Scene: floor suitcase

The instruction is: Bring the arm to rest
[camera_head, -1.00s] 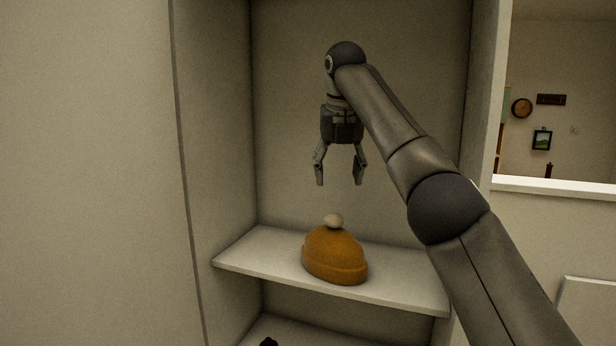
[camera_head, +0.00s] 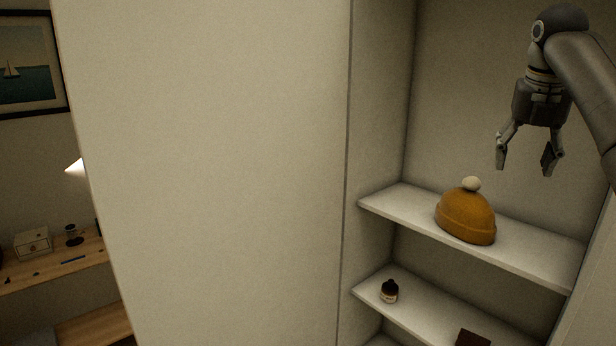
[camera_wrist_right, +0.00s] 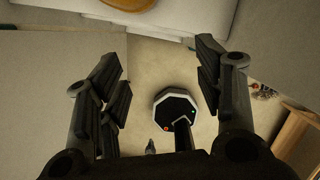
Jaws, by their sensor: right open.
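My right gripper (camera_head: 525,160) hangs pointing down in front of the open shelf unit, at the upper right of the head view. Its fingers are apart with nothing between them. In the right wrist view the two fingers (camera_wrist_right: 160,95) show wide apart, with floor seen between them. My left gripper is in neither view.
An orange knit hat (camera_head: 466,215) with a pale pompom sits on the upper shelf (camera_head: 400,208), below and left of the gripper. A small dark bottle (camera_head: 389,291) stands on the lower shelf. A wide pale wall (camera_head: 220,170) fills the middle. A wooden desk (camera_head: 40,274) shows at far left.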

